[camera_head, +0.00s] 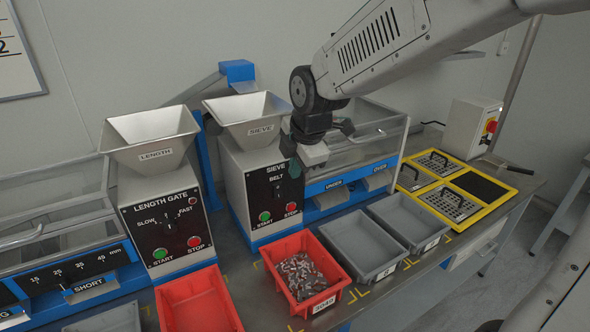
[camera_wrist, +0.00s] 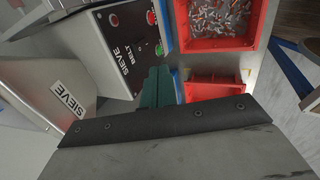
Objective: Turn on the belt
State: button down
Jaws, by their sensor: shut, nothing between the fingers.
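The sieve machine's black panel (camera_head: 274,200) is labelled SIEVE and BELT. It has a belt switch (camera_head: 277,190), a green START button (camera_head: 265,216) and a red STOP button (camera_head: 291,207). In the wrist view the panel (camera_wrist: 128,40) shows rotated, with the green button (camera_wrist: 151,17) and red button (camera_wrist: 159,49) beside each other. My gripper (camera_head: 292,168) is in front of the panel's upper right part and hides some of it. Its green fingers (camera_wrist: 156,86) are shut and empty. I cannot tell whether they touch the panel.
A red crate (camera_head: 341,284) of small metal parts stands below the panel. Two grey bins (camera_head: 362,277) stand to its right. The length gate (camera_head: 167,225) has its own START and STOP buttons. The sieve funnel (camera_head: 262,130) is close to my wrist. A red emergency button (camera_head: 491,126) is far right.

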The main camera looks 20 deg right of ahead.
aim_at(282, 192)
jog(key=shift+s+f+g, duration=0.25)
jog(key=shift+f+g, duration=0.05)
jog(key=shift+f, duration=0.4)
jog(key=w+x, duration=0.1)
jog(key=x, duration=0.6)
jog(key=w+r+x, duration=0.1)
jog(key=x, duration=0.3)
jog(key=shift+w+a+f, duration=0.3)
jog(key=shift+w+a, duration=0.05)
jog(key=shift+w, duration=0.05)
jog(key=shift+w+a, duration=0.1)
jog(key=shift+w, duration=0.35)
